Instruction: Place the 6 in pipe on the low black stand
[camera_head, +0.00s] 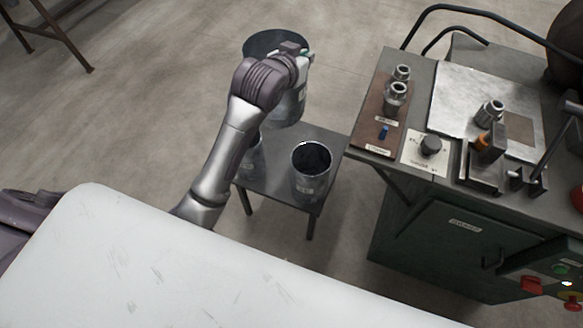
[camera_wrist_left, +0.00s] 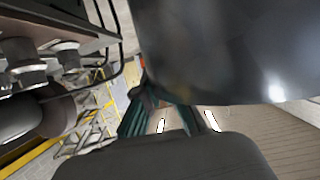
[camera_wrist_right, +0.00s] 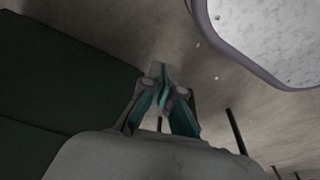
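A large grey metal pipe (camera_head: 291,108) hangs above the back of the low dark stand (camera_head: 270,183), its dark open mouth facing up. Its size label is too small to read. My left gripper (camera_head: 296,55) is at its upper rim and appears shut on it; my forearm hides its left side. In the left wrist view the pipe (camera_wrist_left: 230,50) fills the upper right, beside the teal fingers (camera_wrist_left: 148,98). Two smaller pipes stand upright on the stand: one at the right (camera_head: 312,172), one (camera_head: 256,155) partly behind my arm. My right gripper (camera_wrist_right: 163,80) looks shut and empty.
A green cabinet (camera_head: 440,245) with a grey worktop stands right of the stand, carrying metal fittings (camera_head: 396,95), a knob and a bent black rail. Red and green buttons sit at its lower right. Open floor (camera_head: 150,100) lies left and behind.

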